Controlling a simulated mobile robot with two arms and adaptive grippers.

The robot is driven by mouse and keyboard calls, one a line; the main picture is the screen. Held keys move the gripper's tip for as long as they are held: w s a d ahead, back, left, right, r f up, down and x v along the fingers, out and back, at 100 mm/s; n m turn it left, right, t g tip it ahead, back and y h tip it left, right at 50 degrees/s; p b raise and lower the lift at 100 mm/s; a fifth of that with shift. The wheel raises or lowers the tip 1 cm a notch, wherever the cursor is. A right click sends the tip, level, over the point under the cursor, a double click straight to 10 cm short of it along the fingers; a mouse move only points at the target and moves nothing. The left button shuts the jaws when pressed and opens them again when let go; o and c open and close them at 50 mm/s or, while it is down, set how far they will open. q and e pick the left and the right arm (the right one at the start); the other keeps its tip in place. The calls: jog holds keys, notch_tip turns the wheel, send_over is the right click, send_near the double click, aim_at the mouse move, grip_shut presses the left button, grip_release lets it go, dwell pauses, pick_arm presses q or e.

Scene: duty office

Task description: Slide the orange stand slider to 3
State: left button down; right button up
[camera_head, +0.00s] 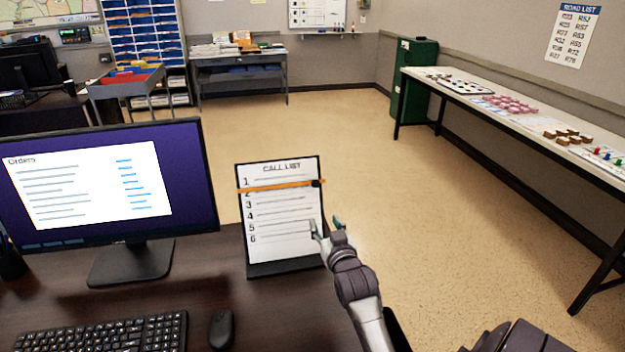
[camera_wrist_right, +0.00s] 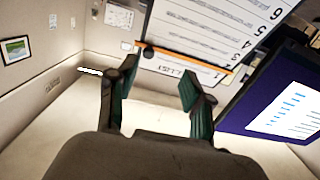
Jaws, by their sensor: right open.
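The call list stand (camera_head: 280,230) is a white sheet with numbered lines in a black frame, upright on the dark desk. The orange slider (camera_head: 275,186) lies across it between lines 1 and 2, with a black knob at its right end. The slider also shows in the right wrist view (camera_wrist_right: 200,62), where the list is upside down and its knob is near the left fingertip. My right gripper (camera_head: 326,227) is open and empty by the stand's right edge, around the height of lines 5 and 6, below the slider. My left gripper is not in view.
A monitor (camera_head: 105,185) stands left of the stand, with a keyboard (camera_head: 105,335) and a mouse (camera_head: 222,330) in front. A long table (camera_head: 510,125) with small items runs along the right wall. The floor (camera_head: 440,230) between is clear.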

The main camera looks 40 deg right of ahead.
aim_at(316, 185)
jog(key=shift+m+h, duration=0.3)
jog(key=shift+h, duration=0.2)
jog(key=x, duration=0.4)
jog(key=r+x, duration=0.1)
jog(key=x, duration=0.3)
jog(key=r+p+x, duration=0.1)
jog(key=x, duration=0.3)
jog(key=shift+d+r, duration=0.15)
jog(key=shift+d, duration=0.35)
jog(key=shift+w+d, duration=0.3)
jog(key=shift+w, duration=0.3)
jog(key=shift+w+d, duration=0.1)
jog(key=shift+w, duration=0.05)
jog(key=shift+c, duration=0.9)
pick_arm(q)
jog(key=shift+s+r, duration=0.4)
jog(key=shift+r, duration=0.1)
pick_arm(e)
grip_shut()
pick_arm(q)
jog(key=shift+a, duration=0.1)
